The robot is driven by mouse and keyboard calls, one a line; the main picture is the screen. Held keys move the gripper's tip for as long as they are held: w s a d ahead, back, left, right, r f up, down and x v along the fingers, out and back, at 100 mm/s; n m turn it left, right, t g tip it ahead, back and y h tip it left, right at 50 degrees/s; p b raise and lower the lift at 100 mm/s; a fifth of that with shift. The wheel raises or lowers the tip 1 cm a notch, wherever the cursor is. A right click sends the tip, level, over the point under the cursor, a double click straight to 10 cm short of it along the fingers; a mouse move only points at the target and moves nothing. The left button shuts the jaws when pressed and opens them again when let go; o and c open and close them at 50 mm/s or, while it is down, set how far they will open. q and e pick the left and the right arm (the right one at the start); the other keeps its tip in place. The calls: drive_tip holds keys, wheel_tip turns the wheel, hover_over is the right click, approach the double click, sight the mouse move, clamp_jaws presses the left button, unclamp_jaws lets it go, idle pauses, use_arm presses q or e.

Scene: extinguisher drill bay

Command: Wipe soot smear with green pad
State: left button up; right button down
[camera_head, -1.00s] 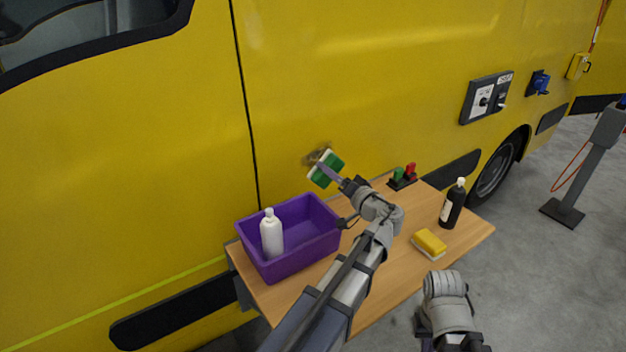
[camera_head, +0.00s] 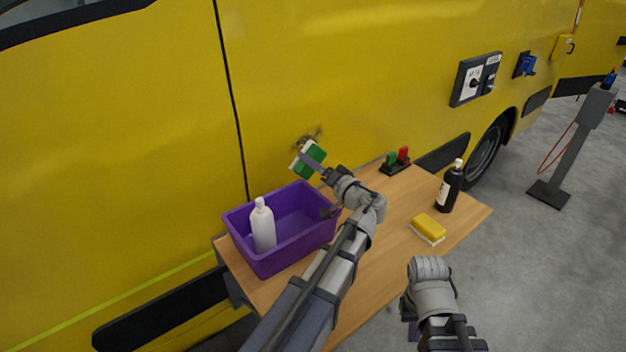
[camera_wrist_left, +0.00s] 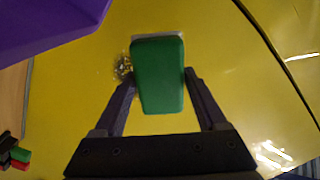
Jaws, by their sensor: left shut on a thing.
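The green pad (camera_head: 309,158), with a pale layer on its far side, is held at the yellow van's side panel. My left gripper (camera_head: 316,164) is shut on it; in the left wrist view the pad (camera_wrist_left: 158,75) sits between the two fingers (camera_wrist_left: 160,84). I cannot tell whether the pad touches the panel. My right gripper (camera_head: 410,328) is low at the right; its fingers are unclear.
A yellow sponge (camera_head: 427,228), a black bottle (camera_head: 450,187) and a small red-and-green item (camera_head: 397,160) are to the right. The panel left of the pad is clear.

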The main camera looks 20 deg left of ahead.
use_arm(q)
drive_tip(key=shift+f+b, duration=1.05)
drive_tip(key=shift+f, duration=0.4)
drive_tip(key=shift+r, duration=0.1)
drive_tip(key=x, duration=0.6)
drive_tip(key=shift+x, duration=1.15)
drive_tip(key=shift+w, duration=0.15)
drive_tip(key=shift+w+d, duration=1)
drive_tip(key=shift+w, duration=0.35)
drive_tip(key=shift+w, duration=0.15)
